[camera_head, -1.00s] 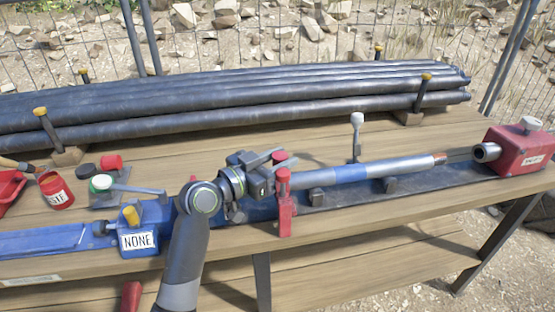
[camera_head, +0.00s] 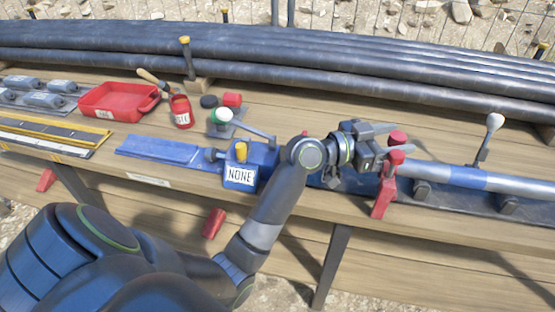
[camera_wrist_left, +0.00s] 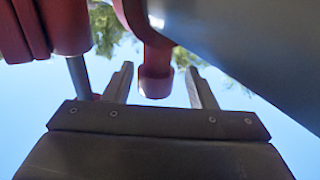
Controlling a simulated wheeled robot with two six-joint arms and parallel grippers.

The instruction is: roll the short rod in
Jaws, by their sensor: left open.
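A pale grey metal rod (camera_head: 430,173) with a blue band lies along a dark rail at the right and runs out of view. I cannot tell if it is the short rod. A red clamp (camera_head: 383,196) with a red knob (camera_head: 397,137) stands at its near end. My left gripper (camera_head: 396,143) is open, with a finger on either side of the red knob. The left wrist view shows the fingers (camera_wrist_left: 160,80) apart, with a red part (camera_wrist_left: 155,86) between them. I cannot tell if they touch it. My right gripper is out of view.
A red tray (camera_head: 117,101), a red cup (camera_head: 181,113) and a white-knobbed lever (camera_head: 489,140) are on the bench. Long dark pipes (camera_head: 280,70) lie along the back.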

